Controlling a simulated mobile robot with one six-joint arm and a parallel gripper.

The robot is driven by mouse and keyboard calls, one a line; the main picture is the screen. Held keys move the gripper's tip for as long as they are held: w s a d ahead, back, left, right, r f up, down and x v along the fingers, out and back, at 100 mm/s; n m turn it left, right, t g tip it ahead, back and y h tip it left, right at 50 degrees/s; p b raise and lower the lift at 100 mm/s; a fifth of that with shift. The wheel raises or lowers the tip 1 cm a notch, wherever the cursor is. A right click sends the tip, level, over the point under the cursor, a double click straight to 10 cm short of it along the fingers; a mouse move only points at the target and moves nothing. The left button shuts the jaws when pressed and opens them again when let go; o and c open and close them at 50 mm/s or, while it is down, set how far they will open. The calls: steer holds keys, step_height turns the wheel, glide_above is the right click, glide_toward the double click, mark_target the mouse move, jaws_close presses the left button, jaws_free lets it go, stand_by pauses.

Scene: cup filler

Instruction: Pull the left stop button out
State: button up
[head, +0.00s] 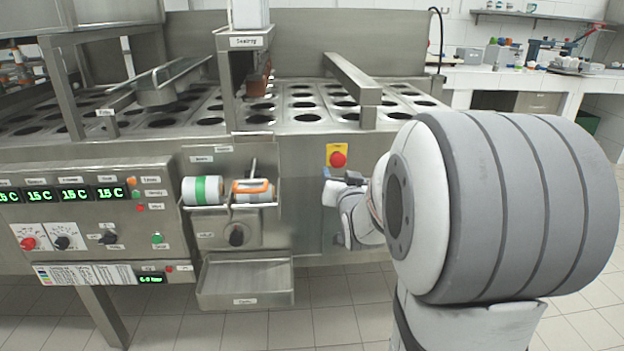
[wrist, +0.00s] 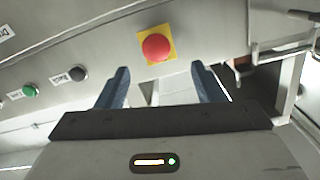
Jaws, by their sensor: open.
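A red mushroom-shaped stop button (head: 338,159) sits on a yellow square plate on the steel front of the machine. It also shows in the wrist view (wrist: 157,47), near the top middle. It is the only such button on a yellow plate that I see. My gripper (wrist: 160,82) is open and empty. Its two blue fingers stand apart, below the button in the wrist view, with the button roughly centred between them and not touched. In the head view my gripper (head: 328,176) is just below the button, close to the panel; its fingers are partly hidden there.
A black button (wrist: 77,73) and a green button (wrist: 30,90) are left of the fingers in the wrist view. Left in the head view are a holder with two rolls (head: 203,191), a steel tray (head: 245,284) and a control panel (head: 85,215). Tiled floor lies below.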

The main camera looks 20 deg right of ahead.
mark_target(338, 161)
steer(key=shift+t, duration=0.3)
steer(key=x, duration=0.5)
steer(key=b+x, duration=0.1)
steer(key=x, duration=0.2)
steer(key=shift+d+f, duration=0.15)
steer(key=shift+d, duration=0.2)
